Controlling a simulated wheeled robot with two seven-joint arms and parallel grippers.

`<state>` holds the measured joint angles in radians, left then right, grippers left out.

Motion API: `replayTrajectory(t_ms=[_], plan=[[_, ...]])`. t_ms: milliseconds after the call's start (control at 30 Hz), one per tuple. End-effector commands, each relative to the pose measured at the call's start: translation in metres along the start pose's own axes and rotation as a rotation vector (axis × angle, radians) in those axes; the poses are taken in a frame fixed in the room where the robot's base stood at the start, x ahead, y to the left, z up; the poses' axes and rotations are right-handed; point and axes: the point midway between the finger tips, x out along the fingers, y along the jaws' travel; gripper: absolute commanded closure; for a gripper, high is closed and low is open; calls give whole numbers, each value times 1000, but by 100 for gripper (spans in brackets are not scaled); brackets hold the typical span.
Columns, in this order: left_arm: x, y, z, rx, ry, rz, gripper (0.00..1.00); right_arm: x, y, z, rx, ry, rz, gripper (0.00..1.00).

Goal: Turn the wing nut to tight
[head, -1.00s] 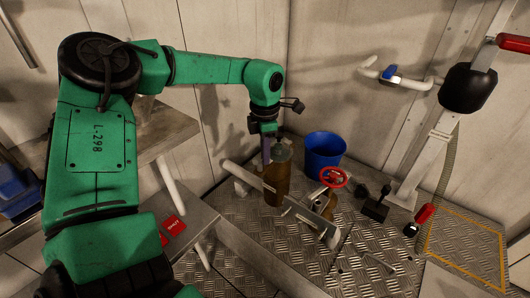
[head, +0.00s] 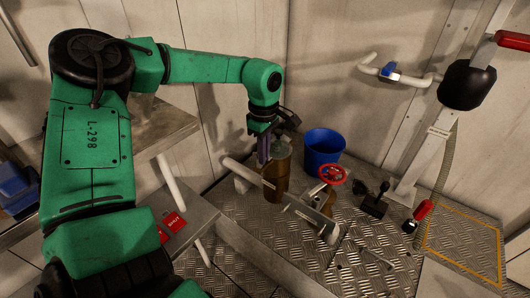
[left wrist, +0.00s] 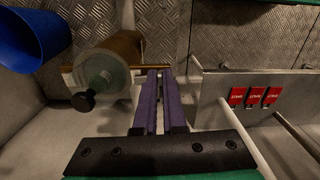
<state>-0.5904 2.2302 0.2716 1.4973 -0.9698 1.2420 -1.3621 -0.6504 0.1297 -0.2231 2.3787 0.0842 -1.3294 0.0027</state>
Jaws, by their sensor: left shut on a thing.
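The brown canister (head: 277,180) with a grey-green cap (head: 281,148) stands upright on the metal floor beside a pale pipe. In the left wrist view the canister (left wrist: 126,48) lies left of the fingers, and a brass-coloured band or bar (left wrist: 70,68) runs across it towards the fingertips. My left gripper (head: 263,160) points down, close against the canister's left side. In the left wrist view its purple fingers (left wrist: 160,73) are closed together at the end of that bar. They are shut on the wing nut, which is mostly hidden between the tips. My right gripper is not in view.
A blue bucket (head: 322,150) stands behind the canister. A red handwheel valve (head: 332,174) and the pale pipe (head: 240,171) are close by. A bench (head: 192,222) with red tags stands at the left.

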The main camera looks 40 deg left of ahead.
Motion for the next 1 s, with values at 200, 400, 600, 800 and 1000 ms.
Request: replayTrajectory(t_ms=[200,400,600,800,1000], plan=[[5,-5,-4,69,9,-17,100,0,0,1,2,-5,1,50],[5,-5,-4,91,9,-16,100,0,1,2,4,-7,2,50],[4,-4,-4,92,9,-15,100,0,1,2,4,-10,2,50],[4,-4,-4,91,9,-13,66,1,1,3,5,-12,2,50],[2,-3,-3,90,6,-7,58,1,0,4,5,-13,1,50]])
